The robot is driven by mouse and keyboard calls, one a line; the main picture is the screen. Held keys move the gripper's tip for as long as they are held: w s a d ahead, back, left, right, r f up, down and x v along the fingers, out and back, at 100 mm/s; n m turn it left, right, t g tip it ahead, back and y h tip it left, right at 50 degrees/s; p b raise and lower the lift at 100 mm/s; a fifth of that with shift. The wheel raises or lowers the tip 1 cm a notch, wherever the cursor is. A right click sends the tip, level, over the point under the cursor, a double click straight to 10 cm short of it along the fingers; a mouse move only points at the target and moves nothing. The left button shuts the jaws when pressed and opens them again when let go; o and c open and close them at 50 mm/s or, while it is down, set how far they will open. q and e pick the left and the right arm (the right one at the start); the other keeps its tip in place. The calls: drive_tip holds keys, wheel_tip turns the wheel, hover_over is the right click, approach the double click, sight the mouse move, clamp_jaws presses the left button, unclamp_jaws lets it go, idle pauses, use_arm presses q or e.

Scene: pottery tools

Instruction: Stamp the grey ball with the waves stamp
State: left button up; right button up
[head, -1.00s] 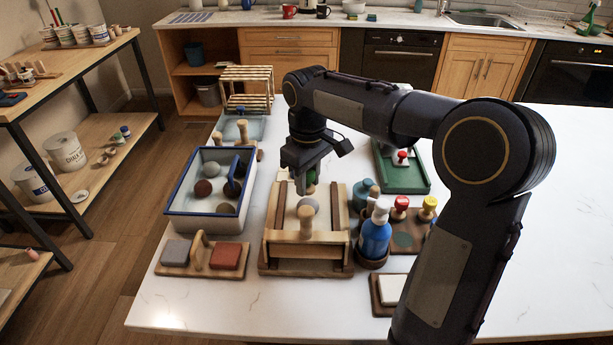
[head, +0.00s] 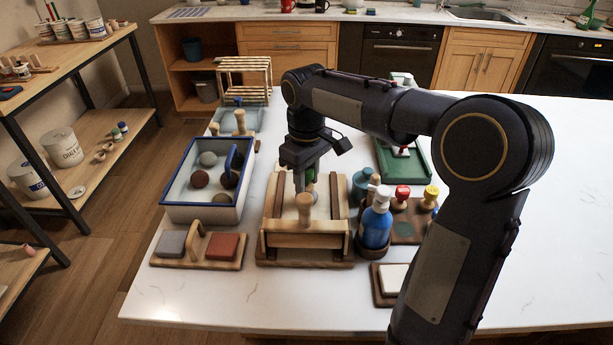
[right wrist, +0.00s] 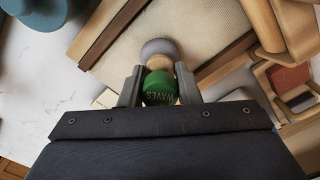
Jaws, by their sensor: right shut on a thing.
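The waves stamp has a green cap lettered "WAVES" (right wrist: 160,89) and a pale wooden body. My right gripper (head: 304,184) is shut on it. In the head view only a bit of the green cap (head: 310,176) shows between the fingers. The grey ball (right wrist: 158,47) lies on the pale bed of the wooden press frame (head: 304,240), just beyond the stamp's wooden end. I cannot tell whether stamp and ball touch. In the head view the ball (head: 315,197) is partly hidden behind a wooden knob (head: 304,209). My left gripper is not in view.
A blue-rimmed tray (head: 200,213) with several balls stands to the left. A board with grey and red blocks (head: 196,246) is in front of it. A blue pump bottle (head: 376,222), red stamp (head: 402,194) and yellow stamp (head: 431,195) stand close on the right.

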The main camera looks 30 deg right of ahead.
drive_tip(key=shift+f, duration=0.6)
idle(0.6)
drive_tip(key=shift+r, duration=0.1)
wheel_tip(320, 180, up, 6)
drive_tip(key=p, duration=0.5)
drive_tip(key=shift+p, duration=0.35)
